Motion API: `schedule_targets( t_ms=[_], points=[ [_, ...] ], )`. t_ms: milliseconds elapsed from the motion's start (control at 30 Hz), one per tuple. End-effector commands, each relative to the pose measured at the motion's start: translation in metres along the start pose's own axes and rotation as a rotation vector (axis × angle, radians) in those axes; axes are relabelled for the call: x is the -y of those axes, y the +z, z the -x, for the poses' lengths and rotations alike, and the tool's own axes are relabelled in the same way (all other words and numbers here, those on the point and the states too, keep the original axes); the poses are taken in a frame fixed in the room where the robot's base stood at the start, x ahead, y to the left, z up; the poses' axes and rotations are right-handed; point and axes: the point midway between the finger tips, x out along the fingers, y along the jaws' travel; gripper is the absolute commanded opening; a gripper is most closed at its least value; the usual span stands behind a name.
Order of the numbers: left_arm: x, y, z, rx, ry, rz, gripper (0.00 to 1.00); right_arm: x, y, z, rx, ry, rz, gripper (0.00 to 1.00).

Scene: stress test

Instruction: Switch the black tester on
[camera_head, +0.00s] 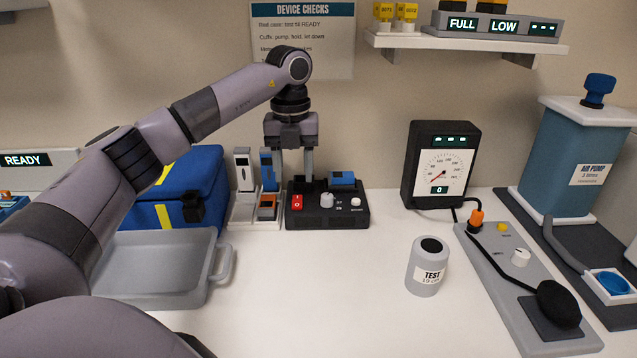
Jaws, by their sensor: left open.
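The black tester (343,217) stands on the white bench near the wall, in the middle of the view. A red rocker switch (297,202), marked 1 and 0, is at the left of its top. A grey knob (327,200) is in its middle and a white button (356,202) at its right. A blue block (341,179) sits at its back. My left gripper (294,172) points down above the tester's left part, over the switch, open and empty. My right gripper is out of view.
Left of the tester is a white holder (240,213) with several small modules, then a blue case (205,165) and a grey tray (150,292). To the right are a black gauge (440,165), a TEST cylinder (428,266) and a grey panel (515,305). The front middle bench is clear.

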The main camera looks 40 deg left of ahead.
Motion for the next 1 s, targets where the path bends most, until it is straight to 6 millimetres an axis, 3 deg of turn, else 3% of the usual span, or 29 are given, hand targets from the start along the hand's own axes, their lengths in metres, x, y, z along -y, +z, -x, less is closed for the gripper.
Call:
schedule_targets(
  t_ms=[167,600,1000],
  points=[
    [-0.002,0.001,-0.003,0.002,0.006,0.006,0.49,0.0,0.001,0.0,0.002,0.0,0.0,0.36],
    [-0.003,0.0,-0.062,0.001,0.007,0.005,0.49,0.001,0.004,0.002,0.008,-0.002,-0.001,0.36],
    [-0.002,0.001,-0.071,0.003,0.004,0.005,0.46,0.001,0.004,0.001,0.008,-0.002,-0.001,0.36]
  ],
)
